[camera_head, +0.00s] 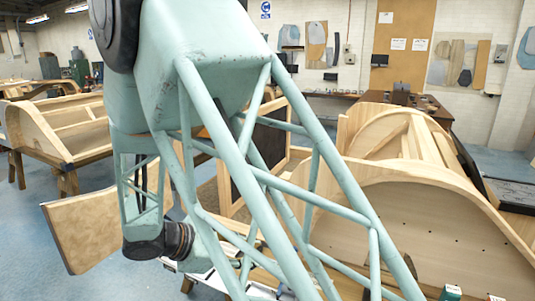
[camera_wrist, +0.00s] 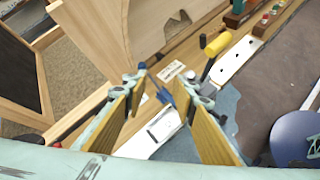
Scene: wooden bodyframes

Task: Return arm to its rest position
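My gripper (camera_wrist: 166,84) shows in the wrist view with its two yellowish pads spread well apart. Nothing is held between them; a bench top with a white item (camera_wrist: 165,122) and a small blue tool (camera_wrist: 163,96) shows below through the gap. In the head view my pale green lattice arm crosses the middle and bends down at the left. The gripper itself cannot be made out there behind the arm.
A large wooden bodyframe (camera_head: 440,225) stands close at the right, with a wooden panel (camera_head: 85,232) at the left. Another bodyframe (camera_head: 62,128) rests on trestles farther left. The wrist view shows a yellow-headed mallet (camera_wrist: 217,45) and a dark-panelled frame (camera_wrist: 20,75). Blue floor lies open at lower left.

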